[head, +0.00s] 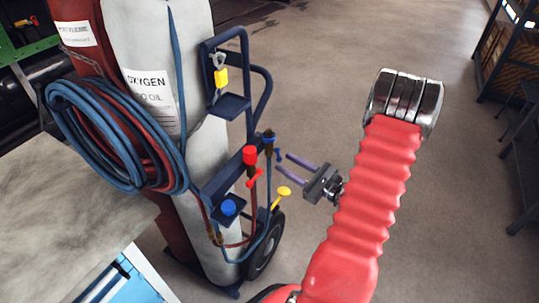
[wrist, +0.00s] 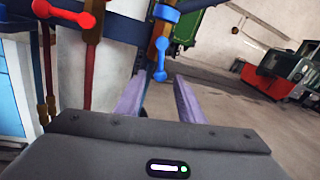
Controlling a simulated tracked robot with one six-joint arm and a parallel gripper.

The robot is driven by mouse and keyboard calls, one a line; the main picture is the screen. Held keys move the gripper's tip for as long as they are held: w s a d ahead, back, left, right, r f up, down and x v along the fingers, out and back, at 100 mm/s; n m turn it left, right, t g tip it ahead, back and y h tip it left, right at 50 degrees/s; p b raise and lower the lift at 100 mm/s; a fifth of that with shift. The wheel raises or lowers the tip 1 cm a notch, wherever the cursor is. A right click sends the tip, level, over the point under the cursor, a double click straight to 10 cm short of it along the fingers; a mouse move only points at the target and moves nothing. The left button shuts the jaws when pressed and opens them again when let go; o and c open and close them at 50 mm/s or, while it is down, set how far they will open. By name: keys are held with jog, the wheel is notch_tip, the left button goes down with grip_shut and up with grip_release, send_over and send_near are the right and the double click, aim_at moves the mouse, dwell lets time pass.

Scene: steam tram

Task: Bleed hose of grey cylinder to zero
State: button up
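The grey cylinder (head: 186,95), labelled oxygen, stands strapped on a blue trolley (head: 262,92) beside a maroon cylinder (head: 92,60). Blue hose (head: 62,98) and red hose hang coiled in front of them. At the trolley's side are two upright brass valves. One has a red cap (head: 250,155) and red lever (head: 255,178); the other has a blue cap (head: 268,136) and blue lever (head: 278,156). My gripper (head: 283,163) is open and empty, pointing at the blue-lever valve. In the wrist view the blue lever (wrist: 161,60) hangs down, seen between and beyond the fingertips.
A yellow-handled part (head: 283,191) sits just below my gripper. A blue knob (head: 228,207) is low on the trolley, and a yellow tag (head: 221,78) hangs above. A stone-like tabletop (head: 60,210) fills the lower left. Floor to the right is open up to a shelf (head: 495,60).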

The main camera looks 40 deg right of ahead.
jog(key=w, duration=0.2)
jog(key=w+a, duration=0.1)
jog(key=w, duration=0.5)
jog(key=shift+a, duration=0.2)
jog(key=shift+c, duration=0.2)
jog(key=shift+s, duration=0.1)
grip_shut()
